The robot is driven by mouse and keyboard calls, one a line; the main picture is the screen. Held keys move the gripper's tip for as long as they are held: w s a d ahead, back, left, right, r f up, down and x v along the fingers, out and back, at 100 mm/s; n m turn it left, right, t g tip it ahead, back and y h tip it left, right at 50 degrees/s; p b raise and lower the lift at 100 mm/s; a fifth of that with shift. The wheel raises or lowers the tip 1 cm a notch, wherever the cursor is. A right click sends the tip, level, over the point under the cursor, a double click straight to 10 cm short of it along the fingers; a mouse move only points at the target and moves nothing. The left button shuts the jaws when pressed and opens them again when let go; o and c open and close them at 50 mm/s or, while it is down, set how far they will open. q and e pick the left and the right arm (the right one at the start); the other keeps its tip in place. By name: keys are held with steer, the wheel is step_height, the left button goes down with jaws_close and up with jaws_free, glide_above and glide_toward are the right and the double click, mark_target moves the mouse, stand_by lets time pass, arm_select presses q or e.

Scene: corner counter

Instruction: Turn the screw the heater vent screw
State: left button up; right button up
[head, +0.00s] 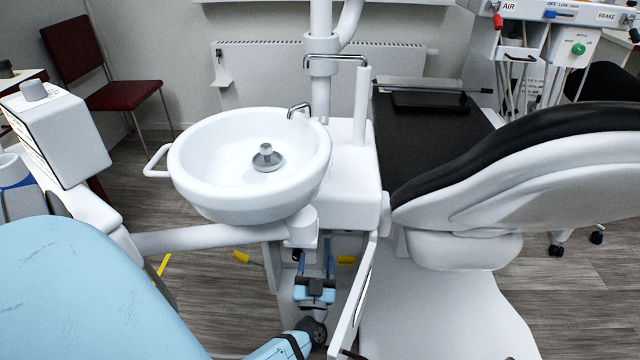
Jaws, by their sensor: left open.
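My left gripper (316,262) is open. Its two blue fingers point away from me into the open space below the basin, and nothing shows between them. A small dark round part (297,256) sits just left of the left fingertip; I cannot tell whether it is the heater vent screw, or whether the finger touches it. A white radiator (400,60) is on the back wall, far from the gripper, and no screw can be made out on it. My right gripper is not in view.
A white basin (205,150) with a tap overhangs the gripper. An open white panel (355,300) stands close to its right. Yellow pieces (241,257) lie near the opening. A dental chair (450,310) fills the right; a red chair (125,94) stands at the back left.

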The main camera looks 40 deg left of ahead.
arm_select(q)
steer(key=b+x, duration=0.2)
steer(key=x, duration=0.9)
steer(key=shift+w+a+r, duration=0.1)
steer(key=shift+a, duration=0.05)
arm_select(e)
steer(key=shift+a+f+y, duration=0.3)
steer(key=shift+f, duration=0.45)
arm_select(q)
steer(key=shift+c, duration=0.4)
